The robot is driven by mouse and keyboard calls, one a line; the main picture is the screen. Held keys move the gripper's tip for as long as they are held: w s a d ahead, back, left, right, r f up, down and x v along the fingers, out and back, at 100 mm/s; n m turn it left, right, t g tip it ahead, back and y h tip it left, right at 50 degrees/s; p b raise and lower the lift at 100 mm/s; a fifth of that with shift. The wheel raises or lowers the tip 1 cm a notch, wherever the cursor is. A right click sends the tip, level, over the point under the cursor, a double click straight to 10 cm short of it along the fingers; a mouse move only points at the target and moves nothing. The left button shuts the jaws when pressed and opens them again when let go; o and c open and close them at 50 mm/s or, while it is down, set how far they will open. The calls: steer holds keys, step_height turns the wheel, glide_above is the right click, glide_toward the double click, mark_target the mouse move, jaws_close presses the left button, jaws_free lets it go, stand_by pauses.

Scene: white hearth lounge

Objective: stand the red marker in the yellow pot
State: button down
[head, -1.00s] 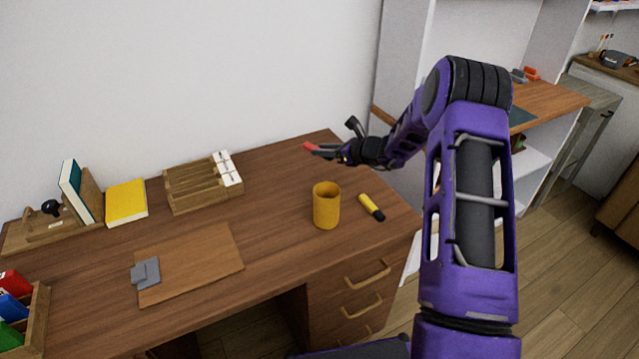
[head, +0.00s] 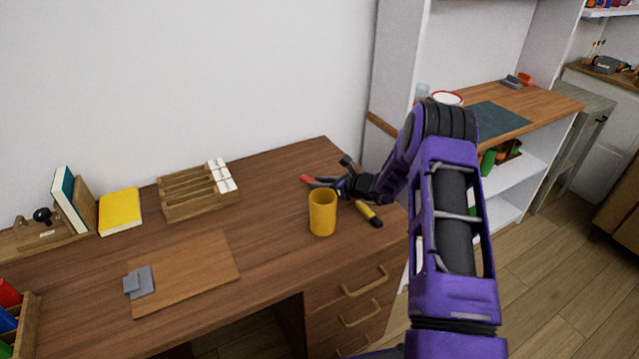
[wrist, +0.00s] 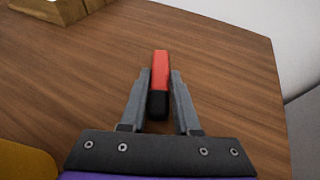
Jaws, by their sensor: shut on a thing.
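The red marker (wrist: 159,75), red with a black end, is held between the two fingers of my gripper (wrist: 158,88) in the wrist view. In the head view my gripper (head: 325,182) is just behind and above the yellow pot, with the red marker (head: 306,179) sticking out to the left. The yellow pot (head: 322,214) stands upright on the desk, its opening facing up. A piece of it shows at the lower left of the wrist view (wrist: 22,165). The marker is outside the pot and lies roughly level. Whether it touches the desk I cannot tell.
A yellow and black marker (head: 369,215) lies right of the pot, partly behind my arm. A wooden rack (head: 190,199), a yellow book (head: 120,211) and a brown board (head: 205,262) are to the left. The desk (head: 275,190) between rack and pot is clear.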

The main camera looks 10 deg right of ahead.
steer(key=c, duration=0.6)
jaws_free()
steer(key=shift+f, duration=0.15)
steer(key=shift+c, duration=0.2)
steer(key=shift+s+d+r, duration=0.1)
steer(key=shift+d+r, duration=0.05)
steer(key=shift+r, duration=0.15)
steer(key=p+v, duration=0.1)
steer(key=v, duration=1)
steer(key=shift+s+d+r, duration=0.1)
steer(key=shift+s, duration=0.25)
